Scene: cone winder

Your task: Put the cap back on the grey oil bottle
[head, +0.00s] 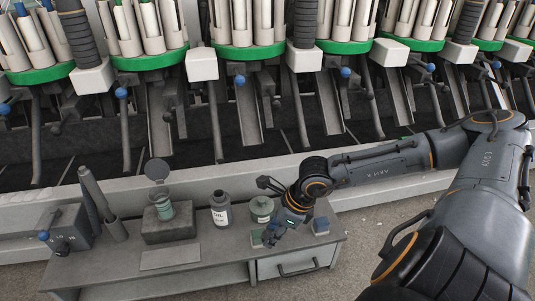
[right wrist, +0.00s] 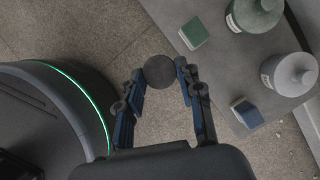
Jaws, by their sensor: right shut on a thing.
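The grey oil bottle (head: 221,212) stands upright on the small table in the head view, with a label on its front and an uncapped, dark-rimmed mouth. My right gripper (head: 271,238) is right of it, near the table's front edge. In the right wrist view its fingers (right wrist: 160,80) are shut on a dark round cap (right wrist: 160,72), held at the fingertips. The cap appears over the floor beside the table edge in that view, apart from the bottle. The grey bottle cannot be made out in the right wrist view. My left gripper is not in view.
A green-tinted bottle (head: 262,209) stands right of the grey one; a pale bottle (right wrist: 289,74) shows in the wrist view. Green (right wrist: 193,33) and blue (right wrist: 247,113) blocks lie nearby. Left are an open-lidded jar (head: 162,208) and a knobbed box (head: 66,226). The winder stands behind.

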